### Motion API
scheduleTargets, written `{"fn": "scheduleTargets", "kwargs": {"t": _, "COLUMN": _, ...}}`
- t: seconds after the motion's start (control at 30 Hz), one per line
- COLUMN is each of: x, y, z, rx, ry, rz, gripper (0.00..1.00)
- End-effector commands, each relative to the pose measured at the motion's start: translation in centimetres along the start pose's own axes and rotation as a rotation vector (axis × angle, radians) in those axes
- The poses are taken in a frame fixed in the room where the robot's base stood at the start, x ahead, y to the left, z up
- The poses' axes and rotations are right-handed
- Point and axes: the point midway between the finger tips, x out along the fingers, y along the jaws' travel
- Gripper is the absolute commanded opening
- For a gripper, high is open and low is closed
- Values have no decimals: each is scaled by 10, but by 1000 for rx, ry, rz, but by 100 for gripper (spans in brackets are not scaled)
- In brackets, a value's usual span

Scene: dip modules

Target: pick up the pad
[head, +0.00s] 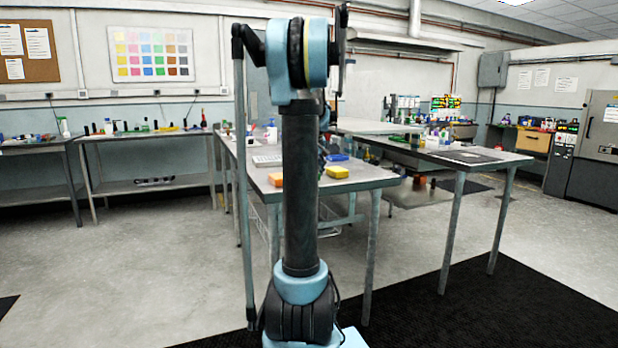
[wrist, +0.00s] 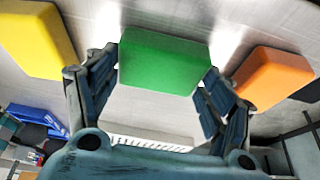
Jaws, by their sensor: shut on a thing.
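A green pad (wrist: 165,62) sits between the two fingers of my gripper (wrist: 162,78) in the wrist view. The fingers are shut on its left and right sides. A yellow pad (wrist: 36,38) lies to its left and an orange pad (wrist: 272,77) to its right, both apart from the fingers. In the head view the orange pad (head: 276,179) and the yellow pad (head: 337,172) lie on the table near its front edge. There my arm hides the green pad and most of my gripper. I cannot tell whether the green pad is clear of the table.
The grey table (head: 370,180) also bears a pale keyboard-like thing (head: 268,160) and a blue object (head: 338,157). Another table (head: 503,157) stands at the right. Benches with small items line the back wall. The floor at the left front is free.

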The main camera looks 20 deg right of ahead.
Motion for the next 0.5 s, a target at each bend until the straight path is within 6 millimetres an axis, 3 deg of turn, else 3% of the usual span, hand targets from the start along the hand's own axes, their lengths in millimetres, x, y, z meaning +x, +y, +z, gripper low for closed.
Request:
{"fn": "scheduleTargets", "kwargs": {"t": 0.17, "x": -9, "y": 0, "z": -4, "rx": 0, "ry": 0, "rz": 0, "gripper": 55}}
{"fn": "scheduleTargets", "kwargs": {"t": 0.5, "x": -62, "y": 0, "z": -26, "rx": 0, "ry": 0, "rz": 0, "gripper": 55}}
